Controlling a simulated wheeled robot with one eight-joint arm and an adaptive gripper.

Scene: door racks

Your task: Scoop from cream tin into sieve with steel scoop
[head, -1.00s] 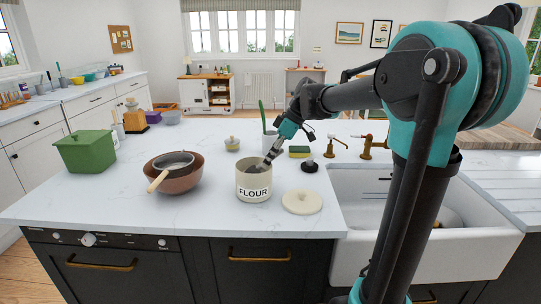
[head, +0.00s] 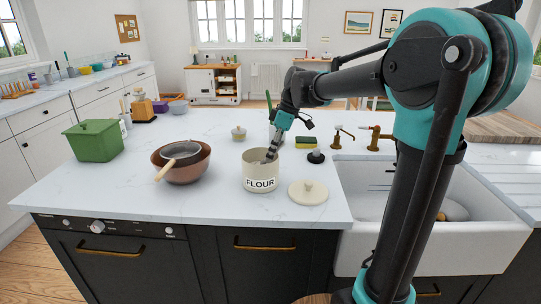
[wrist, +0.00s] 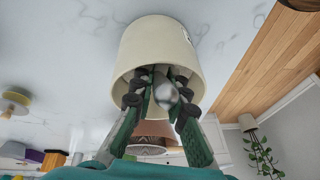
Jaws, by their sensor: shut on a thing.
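The cream tin (head: 262,180), marked FLOUR, stands open on the worktop. My gripper (head: 271,151) points down at its mouth and is shut on the steel scoop. In the wrist view the fingers (wrist: 158,84) reach into the mouth of the tin (wrist: 150,45), with the shiny steel scoop (wrist: 166,96) between them. The scoop's bowl is mostly hidden, and I cannot tell how much it holds. The sieve (head: 181,151) rests in a brown bowl (head: 190,172) left of the tin, its wooden handle pointing toward the front left.
A cream lid (head: 308,192) lies right of the tin. A green box (head: 94,142) stands at the far left. A small lidded jar (head: 239,133), a sponge (head: 306,142) and a dark round object (head: 316,157) stand behind. The white sink (head: 400,225) is at right. Worktop between bowl and tin is clear.

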